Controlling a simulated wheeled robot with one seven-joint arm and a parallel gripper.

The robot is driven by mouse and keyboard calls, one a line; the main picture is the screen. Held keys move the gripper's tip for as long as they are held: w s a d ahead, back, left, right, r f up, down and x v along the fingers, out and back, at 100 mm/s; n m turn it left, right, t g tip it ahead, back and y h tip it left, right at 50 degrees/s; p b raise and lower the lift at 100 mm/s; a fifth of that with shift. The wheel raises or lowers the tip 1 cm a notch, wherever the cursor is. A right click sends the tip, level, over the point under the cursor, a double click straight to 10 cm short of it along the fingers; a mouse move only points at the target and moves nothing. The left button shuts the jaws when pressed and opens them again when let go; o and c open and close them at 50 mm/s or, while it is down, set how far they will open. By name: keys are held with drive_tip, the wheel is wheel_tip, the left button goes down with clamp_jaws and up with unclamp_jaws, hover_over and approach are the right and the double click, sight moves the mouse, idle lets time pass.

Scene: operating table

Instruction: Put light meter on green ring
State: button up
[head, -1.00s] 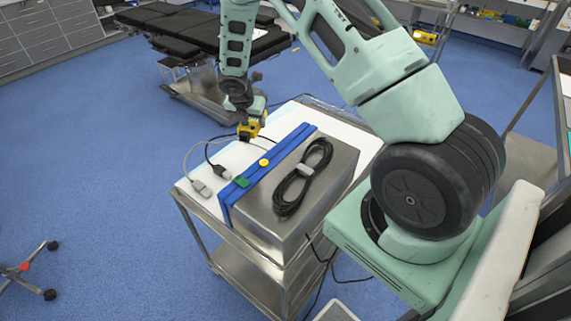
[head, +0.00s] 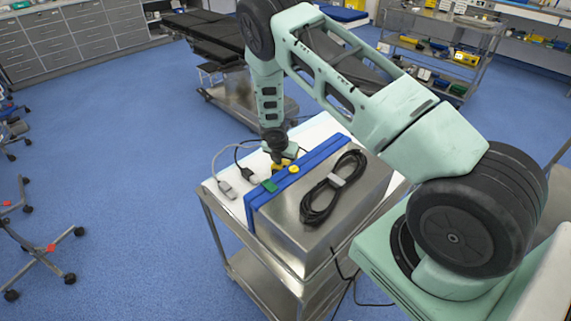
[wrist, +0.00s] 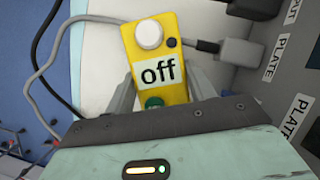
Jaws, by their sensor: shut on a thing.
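The light meter is a small yellow box with a white dome, a dark spot and an "off" label, seen in the wrist view (wrist: 160,62). My gripper (wrist: 160,92) is shut on it, with one finger along each side. In the head view my gripper (head: 281,161) is low over the white cart top, beside the blue front of the metal box, and only a bit of the yellow meter shows. A small green part (wrist: 153,102) shows at the meter's near end, partly hidden by my gripper. I cannot make out a green ring for certain.
A metal box (head: 366,199) with a blue front panel (head: 254,204) stands on the cart (head: 212,187). A coiled black cable (head: 321,200) lies on the box. Grey plugs (head: 227,190) lie near the panel.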

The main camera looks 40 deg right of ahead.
drive_tip(key=shift+f, duration=1.35)
drive_tip(key=shift+f, duration=0.15)
drive_tip(key=o, duration=1.2)
